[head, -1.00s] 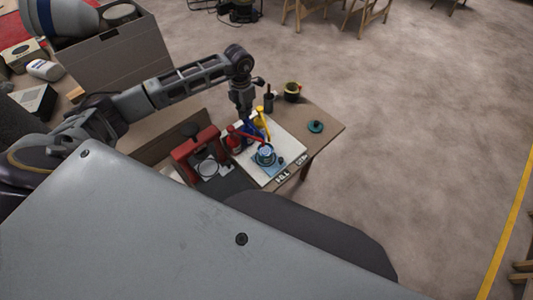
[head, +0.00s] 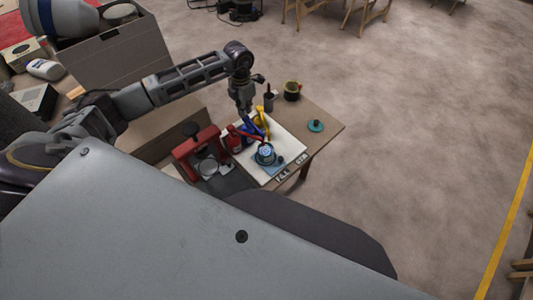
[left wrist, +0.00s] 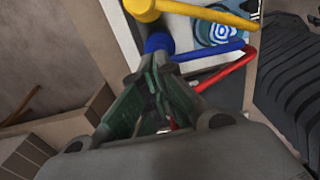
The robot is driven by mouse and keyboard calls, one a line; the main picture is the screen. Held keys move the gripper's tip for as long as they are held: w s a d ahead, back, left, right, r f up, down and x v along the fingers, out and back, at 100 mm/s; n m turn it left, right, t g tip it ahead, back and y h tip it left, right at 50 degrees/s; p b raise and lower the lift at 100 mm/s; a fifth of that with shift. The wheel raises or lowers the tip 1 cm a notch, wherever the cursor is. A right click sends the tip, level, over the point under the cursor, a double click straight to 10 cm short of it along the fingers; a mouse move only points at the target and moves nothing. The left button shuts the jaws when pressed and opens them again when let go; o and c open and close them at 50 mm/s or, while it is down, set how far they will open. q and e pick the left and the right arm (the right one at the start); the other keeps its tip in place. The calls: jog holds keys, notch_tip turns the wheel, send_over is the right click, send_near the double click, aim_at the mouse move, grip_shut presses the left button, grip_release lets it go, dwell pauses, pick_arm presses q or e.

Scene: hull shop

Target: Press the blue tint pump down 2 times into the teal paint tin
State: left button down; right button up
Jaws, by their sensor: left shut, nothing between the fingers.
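The teal paint tin (head: 266,153) stands open on the white board, with a blue ringed patch inside; it also shows in the left wrist view (left wrist: 215,33). The blue tint pump (left wrist: 159,43) stands between the yellow and red pumps, its spout reaching right toward the tin. My left gripper (head: 246,113) is over the pumps in the head view. In the left wrist view its green fingers (left wrist: 160,68) are shut and empty, with the tips right at the blue pump's head. Whether they touch it I cannot tell. My right gripper is out of view.
The yellow pump (left wrist: 140,8) and red pump (head: 233,138) stand close on either side. A red device (head: 197,152) is left of the board. A dark cup (head: 292,91), a dark holder (head: 269,100) and a teal lid (head: 316,125) stand on the table's far and right parts.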

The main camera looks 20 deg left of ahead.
pick_arm(q)
jog(key=shift+f+b, duration=1.2)
jog(key=shift+f, duration=0.55)
jog(key=shift+r, duration=0.25)
jog(key=shift+r+p, duration=1.05)
jog(key=shift+r, duration=0.5)
notch_tip(320, 180, up, 6)
jog(key=p, duration=0.3)
dwell(0.7)
jog(key=shift+s+f, duration=0.1)
dwell(0.6)
